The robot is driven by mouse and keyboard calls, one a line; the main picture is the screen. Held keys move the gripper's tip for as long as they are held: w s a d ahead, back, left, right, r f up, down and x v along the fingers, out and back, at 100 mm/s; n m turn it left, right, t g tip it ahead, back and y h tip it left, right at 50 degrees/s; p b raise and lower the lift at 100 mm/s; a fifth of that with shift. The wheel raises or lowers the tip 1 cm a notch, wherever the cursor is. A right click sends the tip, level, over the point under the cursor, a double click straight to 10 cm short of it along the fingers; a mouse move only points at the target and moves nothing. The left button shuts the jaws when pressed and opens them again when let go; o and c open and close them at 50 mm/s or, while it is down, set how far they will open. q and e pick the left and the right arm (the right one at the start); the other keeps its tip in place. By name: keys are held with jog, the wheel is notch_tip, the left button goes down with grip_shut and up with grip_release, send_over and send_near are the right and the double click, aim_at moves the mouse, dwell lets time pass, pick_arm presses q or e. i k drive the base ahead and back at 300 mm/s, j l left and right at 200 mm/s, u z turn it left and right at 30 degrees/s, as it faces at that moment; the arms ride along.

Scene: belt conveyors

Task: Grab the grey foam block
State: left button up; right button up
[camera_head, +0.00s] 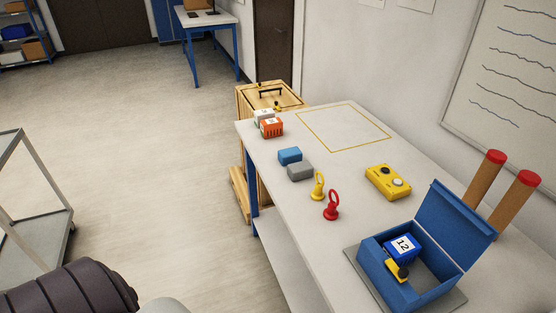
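The grey foam block (300,172) lies on the light table (343,187), just in front of a similar blue block (289,156). The two blocks sit close together near the table's left edge. Nothing covers the grey block. Neither of my grippers shows in the head view. A dark ribbed part of my own arm is at the bottom left, and its gripper is out of frame.
A yellow ring-handled piece (318,187) and a red one (331,205) stand right of the grey block. Farther right are a yellow control box (388,182) and an open blue box (467,232). Orange (271,128) and white (263,117) blocks stand behind. The yellow-outlined area (343,127) is empty.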

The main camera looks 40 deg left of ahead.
aim_at(301, 169)
jog(key=j+u, duration=0.1)
jog(key=u, duration=0.9)
